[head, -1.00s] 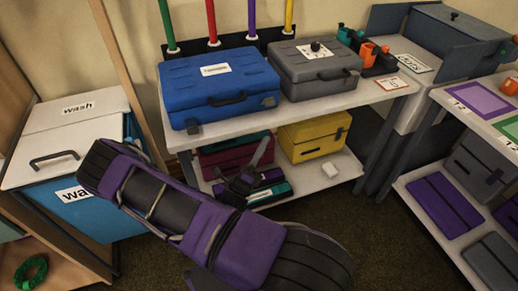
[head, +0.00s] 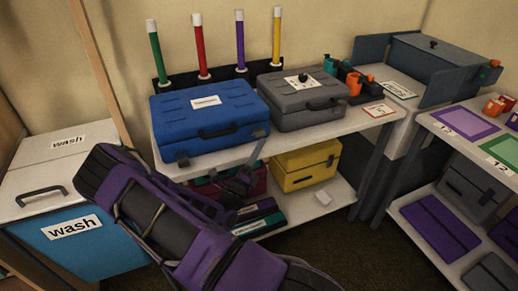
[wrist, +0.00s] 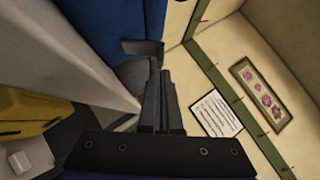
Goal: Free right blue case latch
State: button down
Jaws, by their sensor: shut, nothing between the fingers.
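The blue case (head: 208,118) lies closed on the upper shelf, its handle facing front. Its left latch (head: 183,161) is a dark tab at the lower front edge. Its right latch (head: 259,132) shows small near the front right corner. My gripper (head: 262,141) is just below that corner, fingers shut and empty. In the wrist view the shut fingertips (wrist: 160,72) are close to a dark tab (wrist: 143,47) that sticks out from the blue case (wrist: 110,25). I cannot tell whether they touch, or how far the latch is swung.
A grey case (head: 303,100) stands close to the right of the blue case. The white shelf edge (head: 330,127) runs beside my gripper. A yellow case (head: 306,165) sits on the lower shelf. Coloured posts (head: 200,50) stand behind the blue case.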

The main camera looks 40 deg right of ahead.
jog(key=shift+r, duration=0.1)
jog(key=shift+r+n+y+p, duration=0.15)
jog(key=shift+n+y+p, duration=0.2)
jog(key=shift+p, duration=0.45)
